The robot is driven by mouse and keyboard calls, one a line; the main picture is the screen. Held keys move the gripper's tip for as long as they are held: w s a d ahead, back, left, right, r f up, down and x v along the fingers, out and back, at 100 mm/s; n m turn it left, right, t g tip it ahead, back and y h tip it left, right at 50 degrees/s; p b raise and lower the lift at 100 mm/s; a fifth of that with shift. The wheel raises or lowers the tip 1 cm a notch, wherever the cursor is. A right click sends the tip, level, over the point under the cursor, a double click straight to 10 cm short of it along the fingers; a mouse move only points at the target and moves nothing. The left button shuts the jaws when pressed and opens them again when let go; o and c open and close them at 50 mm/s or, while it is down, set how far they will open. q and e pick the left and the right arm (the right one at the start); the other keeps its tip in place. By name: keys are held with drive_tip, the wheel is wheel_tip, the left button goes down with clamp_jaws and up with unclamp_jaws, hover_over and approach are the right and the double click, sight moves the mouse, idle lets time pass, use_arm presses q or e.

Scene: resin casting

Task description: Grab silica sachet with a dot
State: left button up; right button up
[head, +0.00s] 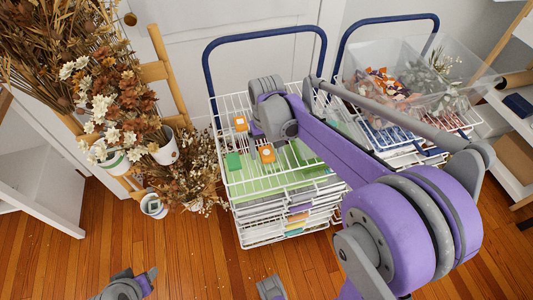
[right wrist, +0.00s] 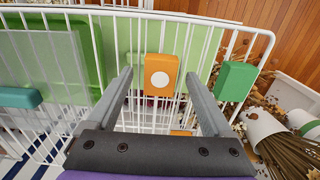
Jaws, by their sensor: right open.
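An orange silica sachet (right wrist: 161,75) with a white round dot shows in the right wrist view, upright at the rack's wire edge. My right gripper (right wrist: 159,82) is open and empty, with one finger on each side of the sachet in the picture. Whether the fingers reach its depth is unclear. In the head view my right gripper (head: 272,118) is over the rack, its fingers hard to see.
A green sachet (right wrist: 236,80) and a teal one (right wrist: 20,97) flank the dotted one. Another orange sachet (head: 240,123) sits farther back on the white wire rack (head: 238,222). Dried flowers (head: 112,108) stand left; a clear bin (head: 470,72) stands right.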

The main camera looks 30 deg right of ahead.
drive_tip(key=shift+c, duration=0.3)
clamp_jaws()
